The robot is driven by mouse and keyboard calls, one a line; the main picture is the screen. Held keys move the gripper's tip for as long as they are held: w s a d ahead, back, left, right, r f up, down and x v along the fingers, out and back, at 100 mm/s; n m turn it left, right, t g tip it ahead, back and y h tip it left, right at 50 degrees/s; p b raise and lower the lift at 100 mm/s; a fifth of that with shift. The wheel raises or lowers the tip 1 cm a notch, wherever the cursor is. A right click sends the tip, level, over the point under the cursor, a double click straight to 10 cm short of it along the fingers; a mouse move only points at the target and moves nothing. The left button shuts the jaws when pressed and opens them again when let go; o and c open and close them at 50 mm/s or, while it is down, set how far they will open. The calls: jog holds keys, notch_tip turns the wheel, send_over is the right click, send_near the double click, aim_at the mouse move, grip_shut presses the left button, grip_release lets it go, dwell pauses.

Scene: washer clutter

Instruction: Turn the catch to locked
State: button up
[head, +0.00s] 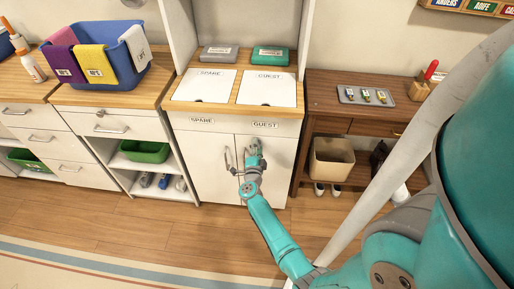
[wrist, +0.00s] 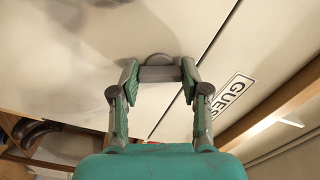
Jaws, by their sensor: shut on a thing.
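The catch (wrist: 158,73) is a small grey bar on a rounded grey base, mounted on a cream cabinet door (wrist: 90,70). In the wrist view the bar lies crosswise between my fingertips. My gripper (wrist: 158,76) is shut on it, one finger touching each end. In the head view my gripper (head: 254,150) is at the upper part of the right-hand door (head: 281,160), below the GUEST label (head: 265,125). It hides the catch there. I see no marking that tells whether the catch is locked.
A dark bar handle (head: 228,158) stands out just left of my gripper. A wooden side table (head: 330,122) with a bin (head: 332,160) below stands to the right. Open shelves (head: 150,180) are to the left. The floor (head: 190,235) in front is clear.

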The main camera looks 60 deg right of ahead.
jog(key=shift+m, duration=2.3)
jog(key=o, duration=1.1)
jog(key=shift+o, duration=0.2)
jog(key=v, duration=1.2)
jog(key=shift+s+f, duration=0.1)
